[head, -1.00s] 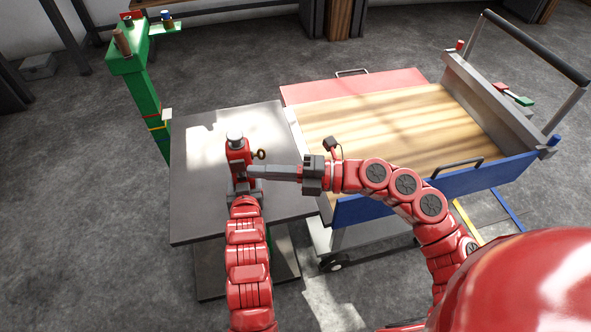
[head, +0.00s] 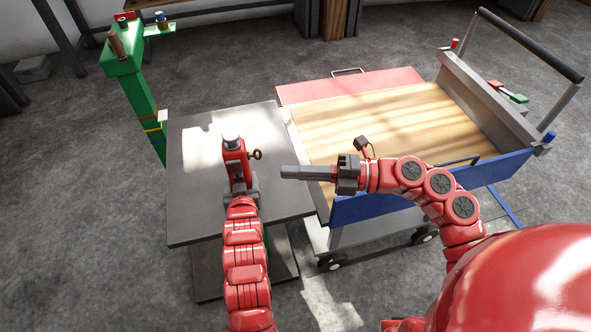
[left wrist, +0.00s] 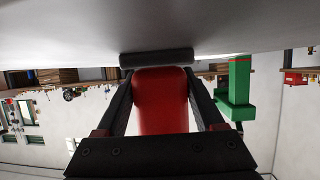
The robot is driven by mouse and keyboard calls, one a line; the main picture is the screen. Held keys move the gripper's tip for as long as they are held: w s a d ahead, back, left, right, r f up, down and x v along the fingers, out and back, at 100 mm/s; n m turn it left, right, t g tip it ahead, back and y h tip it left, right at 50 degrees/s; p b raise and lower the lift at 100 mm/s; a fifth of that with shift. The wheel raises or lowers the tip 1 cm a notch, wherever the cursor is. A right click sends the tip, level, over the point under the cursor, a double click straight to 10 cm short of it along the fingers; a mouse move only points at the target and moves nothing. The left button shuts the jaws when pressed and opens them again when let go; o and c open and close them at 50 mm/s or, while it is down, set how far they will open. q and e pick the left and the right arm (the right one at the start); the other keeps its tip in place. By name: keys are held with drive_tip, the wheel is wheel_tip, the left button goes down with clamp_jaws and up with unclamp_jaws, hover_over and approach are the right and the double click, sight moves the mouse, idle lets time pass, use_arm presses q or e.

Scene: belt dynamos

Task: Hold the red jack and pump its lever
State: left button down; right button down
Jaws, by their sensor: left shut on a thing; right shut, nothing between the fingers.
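The red jack (head: 235,159) stands upright on the dark table, with a grey round cap on top and a small brass-coloured knob on its right side. My left gripper (head: 240,186) is shut on the lower part of the jack; my own arm partly hides the jack's base. In the left wrist view the jack's red body (left wrist: 160,102) sits between the two fingers. My right gripper (head: 285,172) is shut and empty, to the right of the jack and apart from it, pointing left. I cannot clearly make out the jack's lever.
The dark table (head: 190,215) is otherwise clear. A cart with a wooden top (head: 400,120) and blue side stands close on the right. A green post (head: 140,95) with small parts on top rises behind the table at left.

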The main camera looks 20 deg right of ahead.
sight(234, 167)
drive_tip(key=s+f, duration=0.3)
idle(0.4)
drive_tip(key=w+a, duration=0.7)
drive_tip(key=a, duration=0.2)
drive_tip(key=shift+w, duration=0.15)
